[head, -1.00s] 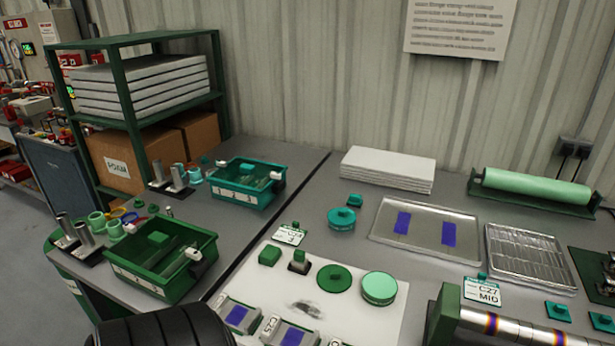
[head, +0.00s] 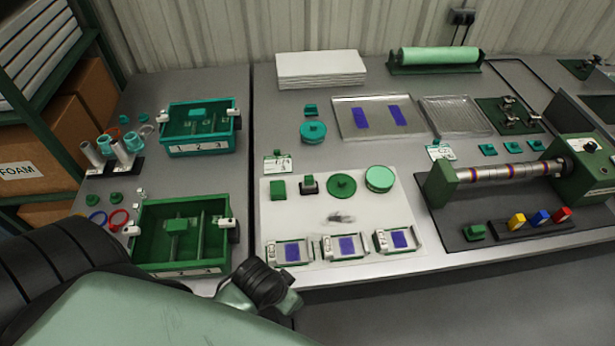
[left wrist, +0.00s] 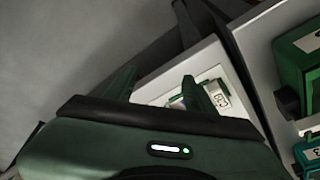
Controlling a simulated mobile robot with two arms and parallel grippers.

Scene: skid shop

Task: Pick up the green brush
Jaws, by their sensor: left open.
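I cannot tell for sure which thing is the green brush. On the white mat (head: 300,220) in the head view stand a small green block (head: 278,188), a dark-and-white block with green on it (head: 308,184), a green disc with a knob (head: 341,187) and a pale green round lid (head: 379,179). My left arm comes in at the bottom left. In the left wrist view my left gripper (left wrist: 160,78) is open, its two dark green fingers apart, with a labelled white-and-green block (left wrist: 215,95) close beyond the right finger. My right gripper is not in view.
A green divided bin (head: 150,245) and a teal bin (head: 172,140) stand left of the mat. Labelled blocks with blue pads (head: 345,247) line the mat's front edge. A roller stand (head: 440,190) is at the right. The grey bench front (head: 390,262) is clear.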

